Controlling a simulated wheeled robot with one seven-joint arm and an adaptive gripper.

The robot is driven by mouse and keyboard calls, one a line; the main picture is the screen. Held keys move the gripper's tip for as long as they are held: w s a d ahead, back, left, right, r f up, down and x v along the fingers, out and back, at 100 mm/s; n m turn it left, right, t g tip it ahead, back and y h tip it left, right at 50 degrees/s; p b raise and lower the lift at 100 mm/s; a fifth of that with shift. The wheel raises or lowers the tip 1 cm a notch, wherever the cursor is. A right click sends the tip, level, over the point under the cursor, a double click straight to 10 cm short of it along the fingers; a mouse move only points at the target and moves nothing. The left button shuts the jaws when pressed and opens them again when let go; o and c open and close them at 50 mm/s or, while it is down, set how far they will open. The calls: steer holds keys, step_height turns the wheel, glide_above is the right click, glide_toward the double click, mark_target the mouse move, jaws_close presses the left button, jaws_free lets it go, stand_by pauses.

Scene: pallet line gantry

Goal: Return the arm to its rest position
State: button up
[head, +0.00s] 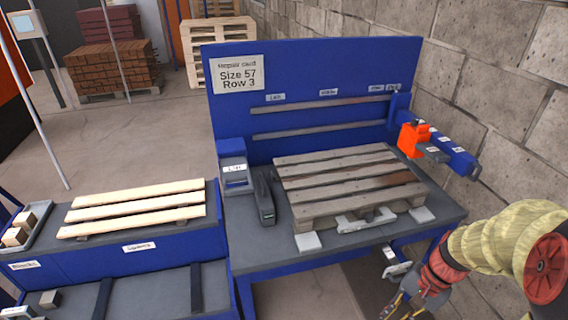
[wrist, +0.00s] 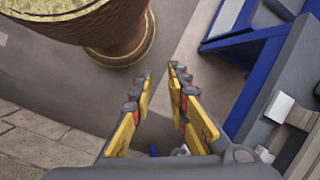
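My arm is at the right of the head view, beside the right front of the blue workbench. My gripper (head: 398,303) hangs low there, off the bench, near the bottom edge of the picture. In the wrist view my gripper (wrist: 161,72) has its two yellow-padded fingers apart, with only floor between them. It holds nothing and touches nothing that I can see.
A grey wooden pallet (head: 340,172) lies on the blue workbench (head: 255,255). An orange tool (head: 412,138) hangs on a blue rail at the right. Pale boards (head: 135,207) lie on the left bench. A block wall (head: 500,100) stands close behind my arm.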

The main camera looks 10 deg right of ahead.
steer(key=a+r+n+t+h, duration=0.2)
steer(key=a+r+n, duration=0.3)
steer(key=r, duration=0.5)
steer(key=a+r+n+t+h, duration=0.1)
steer(key=a+r+n+t, duration=0.3)
steer(key=a+r, duration=0.5)
steer(key=shift+w+r+n+h, duration=0.2)
steer(key=shift+r+n+h, duration=0.2)
steer(key=shift+n, duration=0.7)
